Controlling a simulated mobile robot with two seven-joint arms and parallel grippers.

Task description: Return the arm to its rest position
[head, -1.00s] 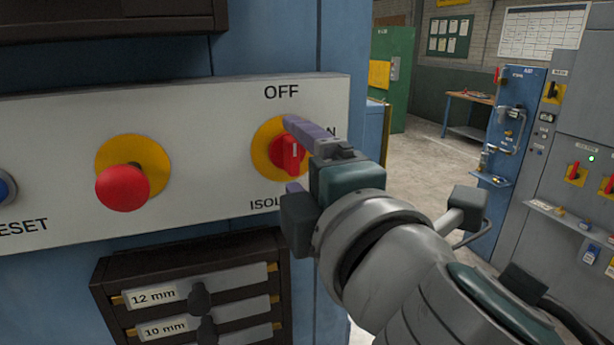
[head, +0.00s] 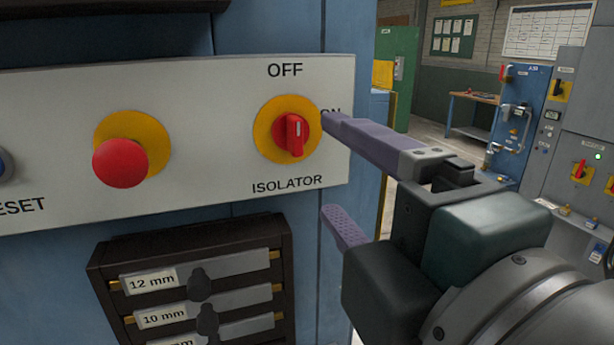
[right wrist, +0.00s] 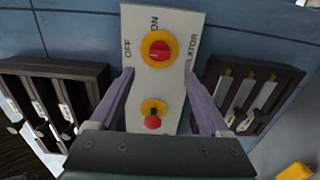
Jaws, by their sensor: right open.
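The isolator switch (head: 294,136) has a red handle on a yellow disc, on a pale panel (head: 220,160). Its handle stands upright, its white mark toward the OFF label. My right gripper (head: 327,167) is open and empty, just right of the switch and apart from it, in front of the panel's right edge. It partly hides the ON label. In the right wrist view the isolator switch (right wrist: 158,48) shows beyond the spread fingers of the right gripper (right wrist: 161,75). My left gripper is not in view.
A red mushroom button (head: 120,163) on a yellow disc is left on the panel. A grey cabinet (head: 585,130) with switches stands at the right. Open floor (head: 428,150) lies behind the arm.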

